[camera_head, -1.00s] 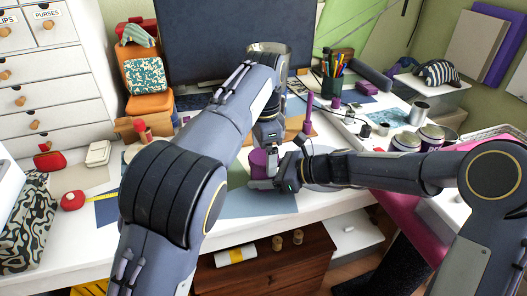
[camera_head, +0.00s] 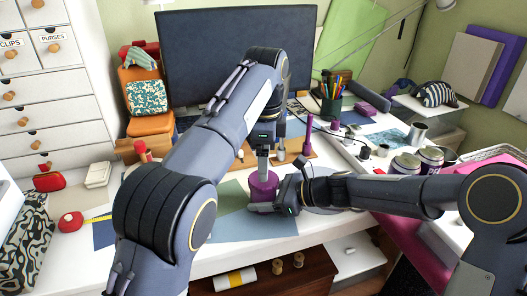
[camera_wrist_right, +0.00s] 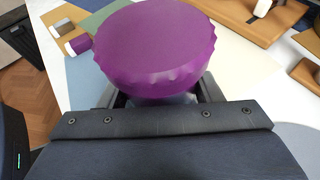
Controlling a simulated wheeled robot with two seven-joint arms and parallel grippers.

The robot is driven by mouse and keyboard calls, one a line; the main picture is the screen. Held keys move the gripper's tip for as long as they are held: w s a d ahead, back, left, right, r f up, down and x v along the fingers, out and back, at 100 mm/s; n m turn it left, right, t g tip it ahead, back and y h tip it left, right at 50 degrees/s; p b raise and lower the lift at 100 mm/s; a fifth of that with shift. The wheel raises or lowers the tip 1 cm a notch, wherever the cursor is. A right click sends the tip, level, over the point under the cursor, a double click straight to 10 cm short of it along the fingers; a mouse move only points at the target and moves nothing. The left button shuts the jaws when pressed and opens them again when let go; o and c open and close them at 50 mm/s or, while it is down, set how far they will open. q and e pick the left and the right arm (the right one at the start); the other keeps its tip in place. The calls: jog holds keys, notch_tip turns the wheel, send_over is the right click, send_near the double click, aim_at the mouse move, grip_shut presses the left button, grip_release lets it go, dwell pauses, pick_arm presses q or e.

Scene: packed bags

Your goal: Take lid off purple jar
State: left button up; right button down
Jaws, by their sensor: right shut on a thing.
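The purple jar (camera_head: 263,188) stands upright near the front of the white desk. In the right wrist view its wide purple lid (camera_wrist_right: 155,45) has a scalloped rim and sits on the jar; nothing covers its top there. My right gripper (camera_head: 268,204) comes in from the right, low at the jar's side, and is shut on the jar body below the lid. The body is mostly hidden under the lid in the wrist view. My left gripper (camera_head: 264,165) points down from above, its fingertips close over the jar; its finger gap is too small to make out.
A wooden holder with tools (camera_head: 302,150) stands behind the jar. A pencil cup (camera_head: 331,105) and several paint cans (camera_head: 430,160) stand to the right. A blue-grey sheet (camera_head: 245,225) lies at the desk's front edge. A monitor (camera_head: 235,60) closes off the back.

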aim_at(263, 194)
pick_arm(q)
jog(key=m, duration=0.2)
jog(key=r+m, duration=0.1)
jog(key=m, duration=0.1)
jog(key=shift+r+m, duration=0.1)
jog(key=shift+m, duration=0.2)
jog(key=m, duration=0.2)
jog(key=r+m, duration=0.1)
jog(key=m, duration=0.1)
jog(key=shift+a, duration=0.15)
jog(key=shift+m, duration=0.3)
jog(key=shift+f, duration=3.9)
